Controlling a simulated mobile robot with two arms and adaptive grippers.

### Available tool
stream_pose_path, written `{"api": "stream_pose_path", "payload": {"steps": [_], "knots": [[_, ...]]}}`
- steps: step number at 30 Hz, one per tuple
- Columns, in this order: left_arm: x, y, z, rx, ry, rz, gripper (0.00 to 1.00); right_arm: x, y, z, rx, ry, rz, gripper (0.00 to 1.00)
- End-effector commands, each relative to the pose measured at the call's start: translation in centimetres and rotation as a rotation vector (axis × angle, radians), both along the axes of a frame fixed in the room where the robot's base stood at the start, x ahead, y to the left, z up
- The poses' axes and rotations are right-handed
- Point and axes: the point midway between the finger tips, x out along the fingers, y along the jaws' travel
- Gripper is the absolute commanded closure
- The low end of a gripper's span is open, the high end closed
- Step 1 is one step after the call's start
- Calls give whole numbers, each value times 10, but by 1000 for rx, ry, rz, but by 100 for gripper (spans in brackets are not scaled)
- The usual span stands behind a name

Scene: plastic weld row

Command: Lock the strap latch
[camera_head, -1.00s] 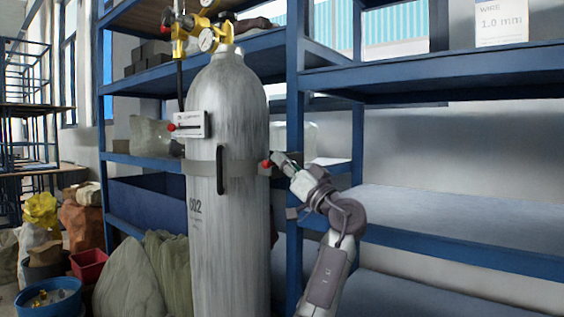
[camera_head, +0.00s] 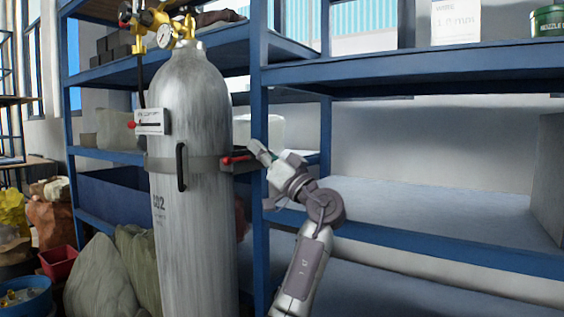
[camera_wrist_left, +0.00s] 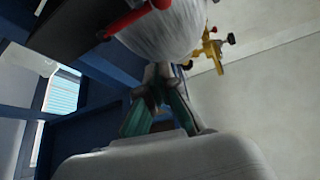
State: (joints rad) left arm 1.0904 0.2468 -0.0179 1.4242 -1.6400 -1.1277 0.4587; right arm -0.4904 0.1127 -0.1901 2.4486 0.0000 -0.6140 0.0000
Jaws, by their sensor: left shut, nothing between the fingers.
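The tall grey gas cylinder (camera_head: 190,100) stands upright with a grey strap (camera_head: 205,164) around its middle. At the strap's right end is a dark latch block (camera_head: 245,163) with a red lever (camera_head: 235,160), which points left toward the cylinder. In the left wrist view the red lever (camera_wrist_left: 130,20) crosses the top beside the cylinder (camera_wrist_left: 165,35). My left gripper (camera_head: 254,146) is shut and empty, just right of and slightly above the lever in the picture. Its closed fingers (camera_wrist_left: 158,72) also show in the wrist view, apart from the lever there. Whether they touch the latch elsewhere cannot be told.
Blue shelving (camera_head: 258,215) stands behind and right of the cylinder, with an upright close to the latch. A brass regulator (camera_head: 165,30) tops the cylinder. A white plate (camera_head: 152,121) with a red knob and a black handle (camera_head: 181,167) are on its front. Sacks (camera_head: 100,285) lie at lower left.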

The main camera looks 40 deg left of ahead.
Motion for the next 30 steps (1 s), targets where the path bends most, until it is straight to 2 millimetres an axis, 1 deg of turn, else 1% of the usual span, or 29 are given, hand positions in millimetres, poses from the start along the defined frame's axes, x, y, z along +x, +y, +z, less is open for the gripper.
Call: {"api": "stream_pose_path", "payload": {"steps": [1, 4, 6, 10, 15, 30], "knots": [[1, -10, -6, -1, 0, -1, 100, -1, 0, -1, -3, 11, -1, 100], [3, -27, -16, -1, -1, 0, 100, -2, -1, -5, -7, 29, -2, 100], [3, -36, -21, -2, -2, 0, 100, -3, -2, -6, -9, 38, -3, 100], [4, -47, -28, -1, -3, 1, 100, -3, -2, -8, -12, 51, -3, 100], [4, -52, -31, -1, -5, 2, 100, -4, -2, -9, -13, 55, -4, 100], [4, -52, -31, -1, -4, 3, 100, -4, -2, -9, -13, 54, -4, 100]]}}
